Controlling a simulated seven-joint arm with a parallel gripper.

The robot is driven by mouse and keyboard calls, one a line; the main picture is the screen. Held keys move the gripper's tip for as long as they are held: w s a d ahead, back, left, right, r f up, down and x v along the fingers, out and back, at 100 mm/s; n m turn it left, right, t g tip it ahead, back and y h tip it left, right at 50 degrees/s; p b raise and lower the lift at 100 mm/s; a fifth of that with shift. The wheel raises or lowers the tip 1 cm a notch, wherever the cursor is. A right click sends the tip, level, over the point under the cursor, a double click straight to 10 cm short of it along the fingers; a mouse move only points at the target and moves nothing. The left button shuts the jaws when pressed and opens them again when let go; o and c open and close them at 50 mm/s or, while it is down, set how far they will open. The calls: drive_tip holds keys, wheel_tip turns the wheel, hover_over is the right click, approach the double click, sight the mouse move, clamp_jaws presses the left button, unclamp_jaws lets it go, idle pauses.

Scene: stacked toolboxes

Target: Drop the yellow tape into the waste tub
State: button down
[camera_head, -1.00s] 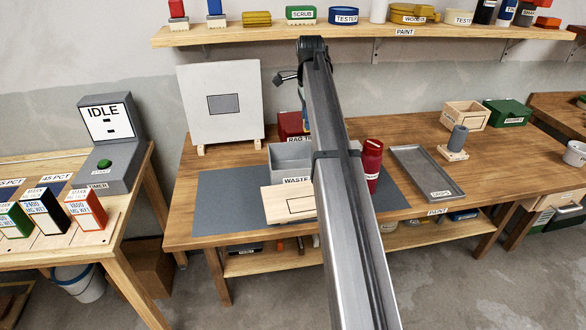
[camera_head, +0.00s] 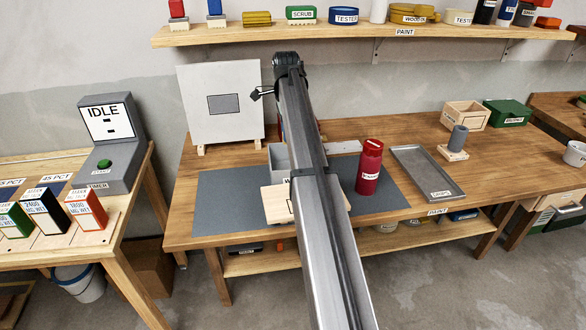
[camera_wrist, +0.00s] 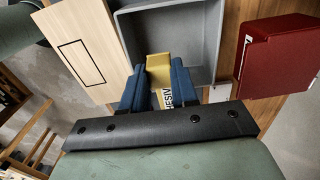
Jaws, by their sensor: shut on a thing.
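My gripper (camera_wrist: 158,90) has blue fingers shut on the yellow tape (camera_wrist: 158,66), as the wrist view shows. The tape sticks out between the fingertips, and a lettered label shows nearer the palm. The waste tub (camera_wrist: 200,25) is a grey open box; its bare inside fills the top middle of that view. The tape overlaps the tub's lower left part in the picture; its height above the tub is unclear. In the head view the tub (camera_head: 279,157) stands on the bench, partly hidden behind my arm. My gripper is hidden there too.
A pale wooden board (camera_head: 274,200) with a black outline lies in front of the tub. A red box (camera_wrist: 280,60) stands beside the tub. A red bottle (camera_head: 369,168) and a grey tray (camera_head: 425,172) are to the right. A white panel (camera_head: 220,125) stands behind.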

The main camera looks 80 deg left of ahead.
drive_tip(key=shift+f, duration=0.75)
drive_tip(key=c, duration=0.8)
unclamp_jaws()
drive_tip(key=shift+r, duration=0.1)
wheel_tip(320, 180, up, 14)
drive_tip(key=shift+f, duration=0.15)
